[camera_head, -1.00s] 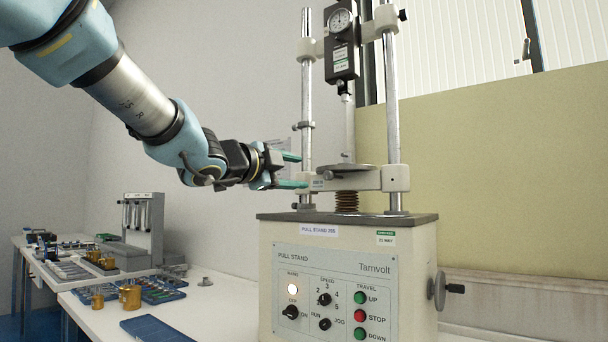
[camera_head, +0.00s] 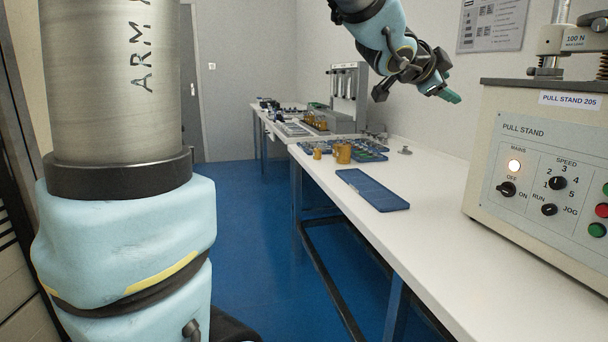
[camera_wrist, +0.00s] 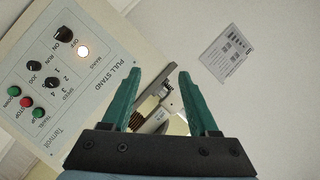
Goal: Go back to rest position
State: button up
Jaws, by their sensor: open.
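My gripper (camera_head: 449,96) shows in the head view at the upper right, above the white bench and left of the pull stand (camera_head: 540,165). In the wrist view its two green fingers (camera_wrist: 155,100) are apart, with nothing held between them. The pull stand's front panel fills the left of the wrist view, with its lit mains lamp, knobs and coloured buttons; the gripper is clear of it. My arm's links show large at the left of the head view.
The white bench (camera_head: 440,200) runs back along the wall. On it are a flat blue tray (camera_head: 372,190), brass-coloured weights (camera_head: 343,153), and a grey rack (camera_head: 347,108) farther back. A notice (camera_head: 492,25) hangs on the wall. Blue floor (camera_head: 250,220) lies clear left of the bench.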

jog(key=w+a+f+n+y, duration=0.2)
jog(key=a+f+n+y, duration=0.15)
jog(key=a+f, duration=0.3)
jog(key=w+a+f+n+y, duration=0.35)
jog(key=a+f, duration=0.25)
jog(key=a, duration=0.2)
jog(key=s+a+f+n+g+y, duration=0.2)
jog(key=s+a+f+n, duration=0.1)
jog(key=a+f, duration=0.3)
jog(key=s+a+f+n+g+y, duration=0.1)
jog(key=s+a+f+n, duration=0.1)
jog(key=a+f+n, duration=0.4)
jog(key=s+a+f+n+g+y+p, duration=0.15)
jog(key=s+a+f+n+g, duration=0.35)
jog(key=s+a, duration=0.6)
notch_tip(320, 180, up, 10)
jog(key=d+m+p, duration=0.1)
jog(key=p, duration=1)
jog(key=shift+s, duration=0.4)
